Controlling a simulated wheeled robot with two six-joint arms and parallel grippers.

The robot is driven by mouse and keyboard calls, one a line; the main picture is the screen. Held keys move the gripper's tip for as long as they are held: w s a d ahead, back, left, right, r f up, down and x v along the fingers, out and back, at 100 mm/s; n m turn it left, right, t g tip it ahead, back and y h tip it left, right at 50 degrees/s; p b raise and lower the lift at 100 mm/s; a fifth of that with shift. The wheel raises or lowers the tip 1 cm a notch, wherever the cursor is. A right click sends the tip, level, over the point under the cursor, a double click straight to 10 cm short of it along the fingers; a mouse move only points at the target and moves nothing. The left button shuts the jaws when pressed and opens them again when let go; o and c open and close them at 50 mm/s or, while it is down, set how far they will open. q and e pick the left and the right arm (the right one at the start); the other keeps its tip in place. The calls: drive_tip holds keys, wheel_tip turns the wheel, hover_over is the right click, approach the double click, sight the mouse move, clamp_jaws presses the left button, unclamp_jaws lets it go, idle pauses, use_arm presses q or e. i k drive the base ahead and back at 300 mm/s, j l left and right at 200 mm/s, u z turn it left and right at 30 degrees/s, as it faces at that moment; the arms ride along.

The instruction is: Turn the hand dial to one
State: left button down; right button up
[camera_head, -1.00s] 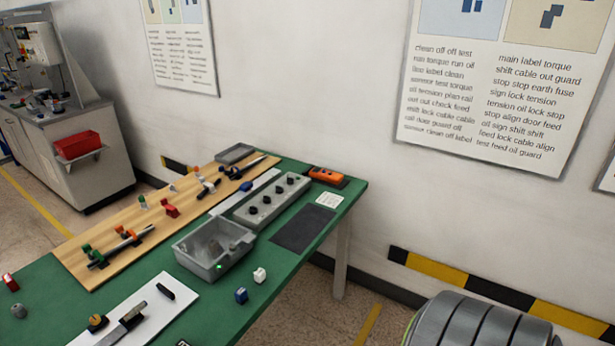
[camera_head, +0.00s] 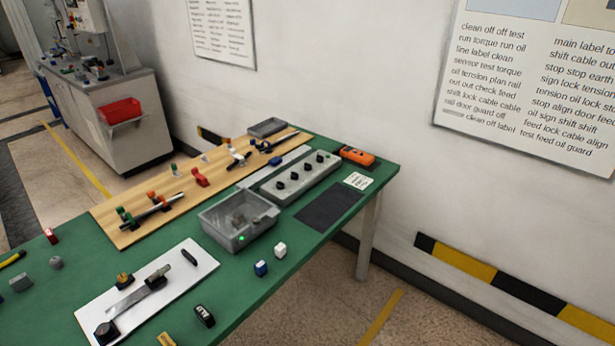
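A grey box (camera_head: 328,170) with a row of several black knobs stands on the green table, toward its far right end. No lettering or numbers on the knobs can be read at this size. A white plate (camera_head: 190,284) lies nearer, at the lower left, with a dark round part (camera_head: 106,331) at its near end and a metal bar (camera_head: 140,299) beside it. I cannot tell which of these is the hand dial. Neither of my grippers is in view.
A grey open bin (camera_head: 222,232) stands between the plate and the knob box. A wooden board (camera_head: 118,236) with clamps and small parts lies along the far side. A dark mat (camera_head: 328,207), an orange device (camera_head: 357,156) and small blocks (camera_head: 261,268) are nearby.

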sight(279, 186)
drive_tip(key=u, duration=0.3)
drive_tip(key=i+l+u, duration=0.1)
drive_tip(key=u, duration=0.3)
drive_tip(key=i+l+u, duration=0.1)
drive_tip(key=l+u, duration=0.5)
drive_tip(key=u, duration=0.2)
drive_tip(key=l+u, duration=0.4)
drive_tip(key=i+j, duration=0.05)
drive_tip(key=j, duration=0.05)
